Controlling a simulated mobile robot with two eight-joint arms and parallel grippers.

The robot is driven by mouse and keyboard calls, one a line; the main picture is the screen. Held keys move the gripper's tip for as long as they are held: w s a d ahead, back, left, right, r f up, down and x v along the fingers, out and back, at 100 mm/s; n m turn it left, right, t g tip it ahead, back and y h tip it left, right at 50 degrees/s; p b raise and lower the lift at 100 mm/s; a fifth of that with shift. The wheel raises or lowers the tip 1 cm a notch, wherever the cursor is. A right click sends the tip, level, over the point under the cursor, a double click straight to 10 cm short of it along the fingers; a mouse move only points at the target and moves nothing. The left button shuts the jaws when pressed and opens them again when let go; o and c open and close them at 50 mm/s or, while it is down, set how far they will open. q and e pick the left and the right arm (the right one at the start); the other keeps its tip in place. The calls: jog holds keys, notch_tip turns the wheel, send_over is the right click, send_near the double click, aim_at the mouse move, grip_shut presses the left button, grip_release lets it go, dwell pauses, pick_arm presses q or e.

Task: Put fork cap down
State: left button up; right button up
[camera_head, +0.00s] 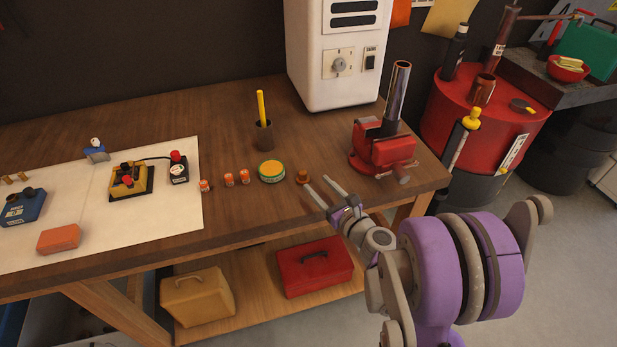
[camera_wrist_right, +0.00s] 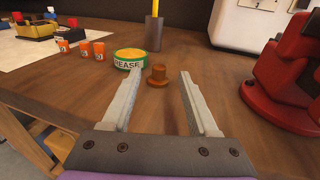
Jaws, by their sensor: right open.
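The fork cap (camera_head: 302,177) is a small copper-brown stepped piece standing upright on the wooden bench, between the grease tin and the red vise. In the right wrist view the fork cap (camera_wrist_right: 158,76) sits just beyond the fingertips, roughly midway between them, touched by neither. My right gripper (camera_head: 326,190) is open and empty over the bench's front edge, and its two fingers also show in the right wrist view (camera_wrist_right: 160,78). A metal tube (camera_head: 397,90) stands upright at the red vise (camera_head: 383,148). My left gripper is not in view.
A grease tin (camera_head: 271,171) and several small orange canisters (camera_head: 229,179) stand left of the cap. A cup with a yellow stick (camera_head: 264,134) is behind. The vise is close on the right. A pale mat (camera_head: 170,212) with tools lies left.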

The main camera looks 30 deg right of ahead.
jog(key=s, duration=0.3)
jog(key=a+n+g+y, duration=0.1)
jog(key=a+n, duration=0.2)
jog(key=n, duration=0.1)
jog(key=s+a+f+n+g+y, duration=0.1)
jog(key=a+n, duration=0.2)
jog(key=a, duration=0.1)
jog(key=a+n+g+y, duration=0.1)
jog(key=a+n+g, duration=0.1)
jog(key=a+n, duration=0.1)
jog(key=shift+s+a+f+n, duration=0.3)
jog(key=shift+f+n, duration=0.1)
jog(key=shift+n, duration=0.4)
jog(key=s+a+f+n+g, duration=0.2)
jog(key=s+a+n+g, duration=0.3)
jog(key=n, duration=0.4)
jog(key=s+f+n+g+h, duration=0.1)
jog(key=s+n+g+h, duration=0.2)
jog(key=s+n, duration=0.7)
jog(key=n, duration=0.5)
jog(key=shift+s+d+f+h, duration=0.2)
jog(key=shift+s+f+h, duration=0.1)
jog(key=shift+f, duration=0.1)
